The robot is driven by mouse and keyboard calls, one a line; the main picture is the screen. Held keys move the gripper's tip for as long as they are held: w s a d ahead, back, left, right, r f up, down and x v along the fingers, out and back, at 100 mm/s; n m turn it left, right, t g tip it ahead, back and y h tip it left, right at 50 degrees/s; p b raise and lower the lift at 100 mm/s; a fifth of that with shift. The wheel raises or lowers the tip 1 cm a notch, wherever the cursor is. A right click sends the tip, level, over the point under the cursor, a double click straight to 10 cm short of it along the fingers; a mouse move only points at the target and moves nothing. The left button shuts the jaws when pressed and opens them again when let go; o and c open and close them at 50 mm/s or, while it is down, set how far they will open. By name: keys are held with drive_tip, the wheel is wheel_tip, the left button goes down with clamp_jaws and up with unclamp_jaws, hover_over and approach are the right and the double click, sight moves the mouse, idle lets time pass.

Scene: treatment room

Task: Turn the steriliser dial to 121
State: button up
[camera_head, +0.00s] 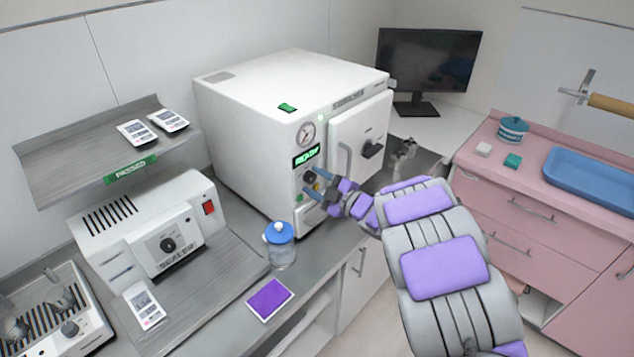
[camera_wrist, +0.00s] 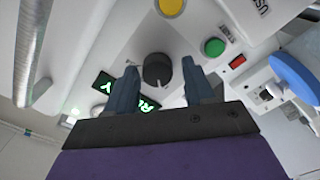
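The steriliser (camera_head: 262,130) is a white box on the counter with a round gauge (camera_head: 306,133), a green-lit display (camera_head: 306,156) and a closed door with a black handle. Its dial (camera_wrist: 157,70) is a black knob below the display, seen in the wrist view. My gripper (camera_wrist: 160,84) is at the front panel, its two blue-grey fingers apart on either side of the dial. A gap shows between the dial and each finger. My gripper (camera_head: 310,184) largely hides the dial in the head view. The numbers around the dial are too small to read.
Yellow (camera_wrist: 171,7) and green (camera_wrist: 214,47) buttons sit near the dial. A blue-lidded jar (camera_head: 280,249) stands close below my gripper. The sealer (camera_head: 150,235) is at left, and a purple card (camera_head: 269,299) lies at the counter edge.

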drive_tip(key=shift+o, duration=0.7)
drive_tip(key=shift+d, duration=0.2)
drive_tip(key=p+v, duration=0.3)
drive_tip(key=v, duration=1.4)
drive_tip(key=shift+f, duration=0.1)
